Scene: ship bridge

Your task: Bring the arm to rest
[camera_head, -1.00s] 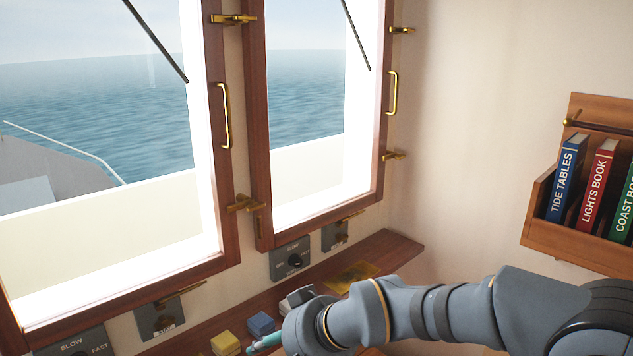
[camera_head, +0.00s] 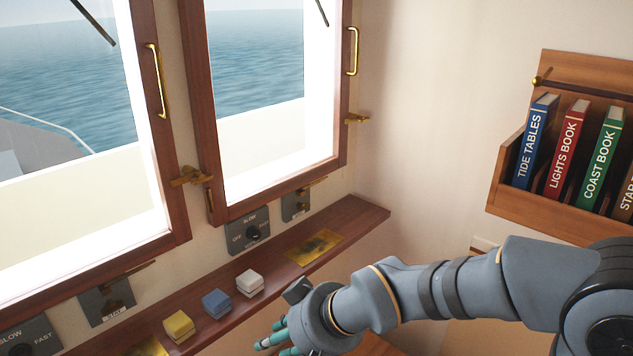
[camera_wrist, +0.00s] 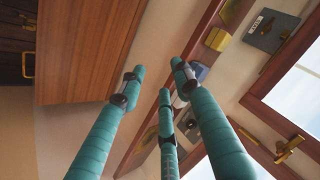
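My arm reaches in from the right in the head view and ends in my gripper (camera_head: 278,343), low in front of the wooden ledge. In the wrist view my gripper (camera_wrist: 155,90) shows its teal fingers spread apart with nothing between them. The fingers are clear of the blocks. A yellow block (camera_head: 178,326), a blue block (camera_head: 216,303) and a white block (camera_head: 250,283) stand in a row on the ledge (camera_head: 350,222). In the wrist view the yellow block (camera_wrist: 217,39) and the blue block (camera_wrist: 199,71) show behind the fingers.
A brass plate (camera_head: 315,246) lies on the ledge, right of the white block. Control panels (camera_head: 247,232) sit on the wall under the framed windows (camera_head: 270,110). A book rack (camera_head: 540,213) hangs at the right. A wooden cabinet (camera_wrist: 85,50) fills the upper left of the wrist view.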

